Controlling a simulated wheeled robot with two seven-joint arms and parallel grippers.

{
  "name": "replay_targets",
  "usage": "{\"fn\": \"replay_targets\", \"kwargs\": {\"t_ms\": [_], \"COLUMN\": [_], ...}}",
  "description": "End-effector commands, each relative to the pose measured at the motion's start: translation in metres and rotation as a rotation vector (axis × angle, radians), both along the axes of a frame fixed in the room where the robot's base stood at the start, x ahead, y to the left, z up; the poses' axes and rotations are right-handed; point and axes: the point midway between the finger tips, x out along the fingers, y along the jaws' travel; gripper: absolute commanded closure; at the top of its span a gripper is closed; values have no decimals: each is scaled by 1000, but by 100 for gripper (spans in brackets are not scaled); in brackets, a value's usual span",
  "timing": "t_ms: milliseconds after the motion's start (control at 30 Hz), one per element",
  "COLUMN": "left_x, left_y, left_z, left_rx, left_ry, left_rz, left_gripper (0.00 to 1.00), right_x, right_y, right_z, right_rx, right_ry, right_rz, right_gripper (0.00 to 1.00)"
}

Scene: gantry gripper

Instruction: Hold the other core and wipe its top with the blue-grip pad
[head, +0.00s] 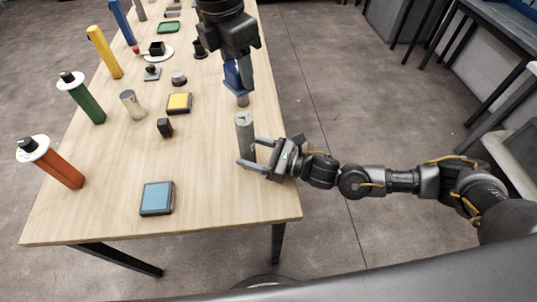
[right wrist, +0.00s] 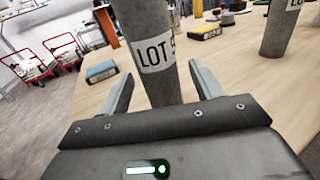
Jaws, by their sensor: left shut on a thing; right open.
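A grey cylindrical core (head: 244,131) stands upright near the table's right edge. My right gripper (head: 249,152) is open, with its fingers on either side of the core's lower part. In the right wrist view this core (right wrist: 150,40) carries a white LOT label and stands between the fingers. My left gripper (head: 237,62) is shut on the blue-grip pad (head: 237,81).
A blue-topped block (head: 157,198) lies at the near side and a yellow-topped block (head: 179,103) mid-table. Orange (head: 56,165), green (head: 84,102) and yellow (head: 105,52) posts line the left edge. The near right corner is clear.

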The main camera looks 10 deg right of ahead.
Motion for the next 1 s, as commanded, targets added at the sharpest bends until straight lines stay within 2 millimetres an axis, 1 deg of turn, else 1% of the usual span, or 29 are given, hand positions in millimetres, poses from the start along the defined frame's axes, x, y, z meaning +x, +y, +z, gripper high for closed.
{"fn": "replay_targets", "kwargs": {"t_ms": [33, 167, 467, 900, 967, 1000], "left_x": [0, 0, 0, 0, 0, 0], "left_y": [0, 0, 0, 0, 0, 0], "left_z": [0, 0, 0, 0, 0, 0], "left_rx": [0, 0, 0, 0, 0, 0], "left_ry": [0, 0, 0, 0, 0, 0], "left_rz": [0, 0, 0, 0, 0, 0], "left_gripper": [78, 78, 78, 78, 78, 78], "right_x": [2, 5, 6, 6, 6, 6], "right_y": [4, 10, 11, 11, 11, 11], "right_z": [0, 0, 0, 0, 0, 0], "right_rx": [0, -1, -1, -1, -1, -1], "right_ry": [-1, 0, 0, 0, 0, 0], "right_rz": [0, -1, -1, -1, -1, -1], "right_gripper": [35, 35, 35, 93, 100, 100]}}
